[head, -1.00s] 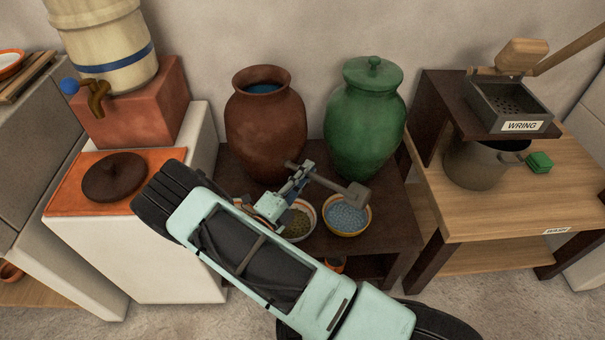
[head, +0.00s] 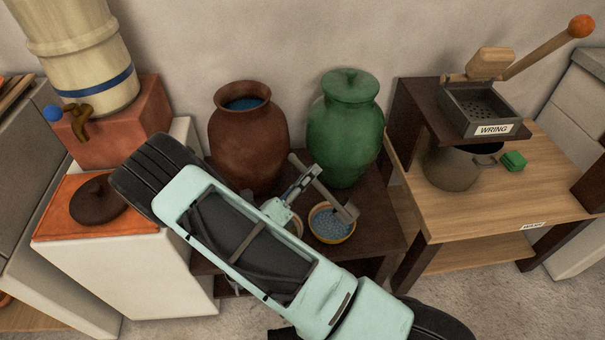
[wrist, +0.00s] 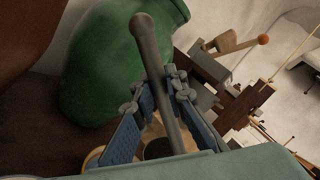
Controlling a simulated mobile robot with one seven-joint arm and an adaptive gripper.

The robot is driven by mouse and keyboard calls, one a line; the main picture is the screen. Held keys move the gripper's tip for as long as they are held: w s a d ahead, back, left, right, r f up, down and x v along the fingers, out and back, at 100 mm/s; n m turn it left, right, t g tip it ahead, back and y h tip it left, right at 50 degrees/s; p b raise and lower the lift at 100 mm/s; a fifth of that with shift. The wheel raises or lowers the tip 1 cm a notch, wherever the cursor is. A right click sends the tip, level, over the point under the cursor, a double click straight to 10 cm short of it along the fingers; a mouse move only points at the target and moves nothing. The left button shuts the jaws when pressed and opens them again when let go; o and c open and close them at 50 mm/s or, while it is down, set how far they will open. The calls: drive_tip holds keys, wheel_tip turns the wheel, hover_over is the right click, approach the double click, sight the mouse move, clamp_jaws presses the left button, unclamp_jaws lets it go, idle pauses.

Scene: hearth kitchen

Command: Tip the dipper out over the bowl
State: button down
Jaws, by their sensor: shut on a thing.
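The grey dipper (head: 346,212) is in my gripper (head: 304,183), which is shut on its handle. In the head view the dipper's cup hangs at the right rim of a yellow-rimmed bowl (head: 329,226) holding blue contents, overlapping it in the picture. The handle slopes steeply down to the right. I cannot tell the cup's height or whether anything is in it. In the wrist view the handle (wrist: 156,75) runs between both fingers; the cup is mostly hidden.
A brown jar (head: 247,140) with blue inside and a green lidded jar (head: 345,130) stand behind the bowl on the dark low table (head: 385,235). Another bowl is mostly hidden by my arm. A wooden bench (head: 480,205) with a pot (head: 455,168) is right.

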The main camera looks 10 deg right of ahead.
drive_tip(key=s+d+m, duration=0.1)
drive_tip(key=s+d+r+m, duration=0.1)
drive_tip(key=m, duration=0.1)
drive_tip(key=s+d+r+m+g, duration=0.1)
drive_tip(key=d+m, duration=0.1)
drive_tip(key=shift+s+d+r, duration=0.1)
drive_tip(key=shift+s+r, duration=0.15)
drive_tip(key=shift+s+d+r+m+g, duration=0.25)
drive_tip(key=shift+s+d+m, duration=0.35)
drive_tip(key=shift+m, duration=0.3)
drive_tip(key=s+d+r+m+g+p, duration=0.1)
drive_tip(key=s+d+r+m+p, duration=0.1)
drive_tip(key=s+d+m, duration=0.1)
drive_tip(key=shift+s+d+r+m+p, duration=0.25)
drive_tip(key=shift+d+m, duration=0.4)
drive_tip(key=shift+m, duration=0.35)
